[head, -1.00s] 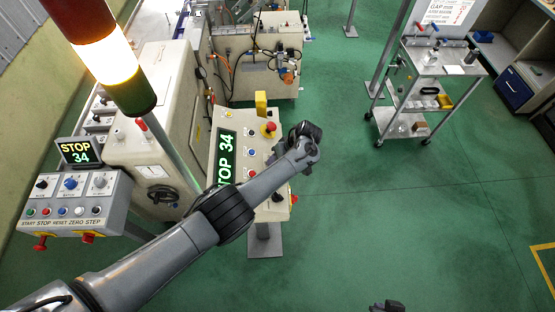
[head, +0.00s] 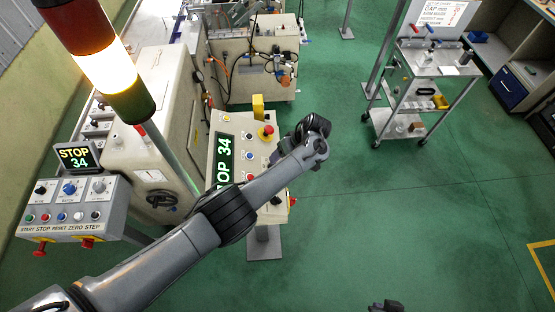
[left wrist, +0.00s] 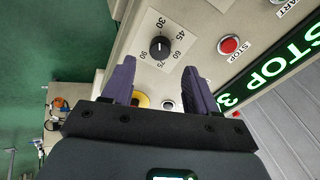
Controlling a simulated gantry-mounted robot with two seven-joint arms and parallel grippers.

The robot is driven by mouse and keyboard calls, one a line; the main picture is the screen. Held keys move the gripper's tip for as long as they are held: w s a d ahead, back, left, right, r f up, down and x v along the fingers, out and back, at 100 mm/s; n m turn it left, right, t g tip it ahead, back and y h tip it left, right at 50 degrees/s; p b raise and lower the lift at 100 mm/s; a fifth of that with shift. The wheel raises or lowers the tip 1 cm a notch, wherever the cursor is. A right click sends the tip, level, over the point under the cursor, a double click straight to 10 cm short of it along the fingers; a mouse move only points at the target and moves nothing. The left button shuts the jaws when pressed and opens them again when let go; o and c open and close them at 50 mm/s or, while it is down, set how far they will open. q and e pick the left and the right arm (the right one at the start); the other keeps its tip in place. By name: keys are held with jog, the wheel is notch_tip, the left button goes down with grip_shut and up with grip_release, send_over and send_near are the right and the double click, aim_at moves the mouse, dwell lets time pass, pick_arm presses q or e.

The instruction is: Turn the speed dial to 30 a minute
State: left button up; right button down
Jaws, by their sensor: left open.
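The speed dial (left wrist: 160,47) is a black round knob with a pale line on its face, on a white scale marked 30, 45, 60 and higher. It shows in the left wrist view, on the cream control panel (head: 232,122). My left gripper (left wrist: 160,84) is open, its two purple fingers apart and the dial showing beyond and between their tips. I see no contact. In the head view, my left gripper (head: 285,145) is over the panel's right side, and my arm hides part of the panel. The display (head: 224,160) reads STOP 34.
A red stop button (left wrist: 229,45) sits beside the dial. A red mushroom button on yellow (head: 266,131) is at the panel's far end. A second button box (head: 75,205) stands at left. A cart (head: 435,65) stands at right. A dark part at the bottom edge may be my right gripper (head: 387,306).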

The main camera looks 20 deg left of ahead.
pick_arm(q)
jog(key=shift+v, duration=2.6)
jog(key=shift+d, duration=0.1)
